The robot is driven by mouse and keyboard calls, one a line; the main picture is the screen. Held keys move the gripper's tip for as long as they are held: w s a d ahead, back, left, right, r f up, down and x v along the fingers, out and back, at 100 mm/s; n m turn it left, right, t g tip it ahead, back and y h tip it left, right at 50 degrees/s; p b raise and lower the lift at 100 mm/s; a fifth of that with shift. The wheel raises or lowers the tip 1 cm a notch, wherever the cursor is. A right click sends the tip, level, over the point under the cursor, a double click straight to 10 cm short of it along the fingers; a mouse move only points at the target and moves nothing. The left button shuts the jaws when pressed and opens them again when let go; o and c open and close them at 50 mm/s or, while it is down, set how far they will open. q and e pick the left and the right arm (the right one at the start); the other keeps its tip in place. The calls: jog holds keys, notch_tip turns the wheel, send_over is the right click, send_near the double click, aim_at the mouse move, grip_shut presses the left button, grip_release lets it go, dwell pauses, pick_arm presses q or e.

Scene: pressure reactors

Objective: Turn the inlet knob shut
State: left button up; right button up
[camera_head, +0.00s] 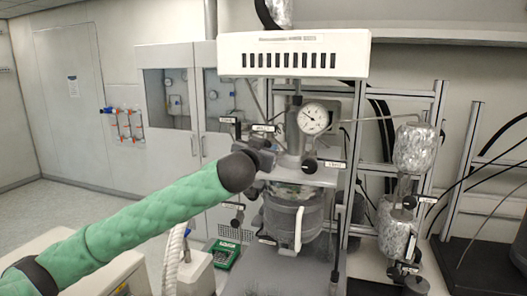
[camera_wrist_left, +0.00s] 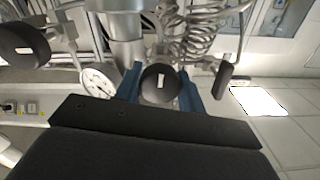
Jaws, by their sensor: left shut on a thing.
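A round black knob (camera_wrist_left: 158,84) with a white mark on its face sits between the blue fingers of my left gripper (camera_wrist_left: 160,92) in the left wrist view. The fingers are closed on its two sides. In the head view my left gripper (camera_head: 262,151) is at the left side of the reactor head, just under a small label (camera_head: 263,128) that I cannot read for sure. The gripper hides the knob there. The reactor vessel (camera_head: 283,218) stands below. My right gripper is in neither view.
A pressure gauge (camera_head: 313,118) and another black knob (camera_head: 310,164) are close to the right of my gripper. A white housing (camera_head: 290,57) hangs above. Foil-wrapped vessels (camera_head: 414,150) stand on the right. Coiled metal tubing (camera_wrist_left: 197,38) runs near the held knob.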

pick_arm(q)
jog(key=m+b, duration=0.2)
jog(key=shift+f+b, duration=0.2)
jog(key=shift+b, duration=0.1)
jog(key=m+b, duration=0.1)
jog(key=m, duration=0.2)
jog(key=shift+r, duration=0.15)
jog(key=shift+m+b, duration=0.5)
jog(key=shift+m, duration=0.6)
jog(key=m, duration=0.2)
jog(key=shift+m+b, duration=0.3)
jog(key=shift+m, duration=0.1)
jog(key=m, duration=0.2)
jog(key=shift+m, duration=0.3)
jog(key=m, duration=0.4)
jog(key=shift+b, duration=0.35)
jog(key=shift+m, duration=0.3)
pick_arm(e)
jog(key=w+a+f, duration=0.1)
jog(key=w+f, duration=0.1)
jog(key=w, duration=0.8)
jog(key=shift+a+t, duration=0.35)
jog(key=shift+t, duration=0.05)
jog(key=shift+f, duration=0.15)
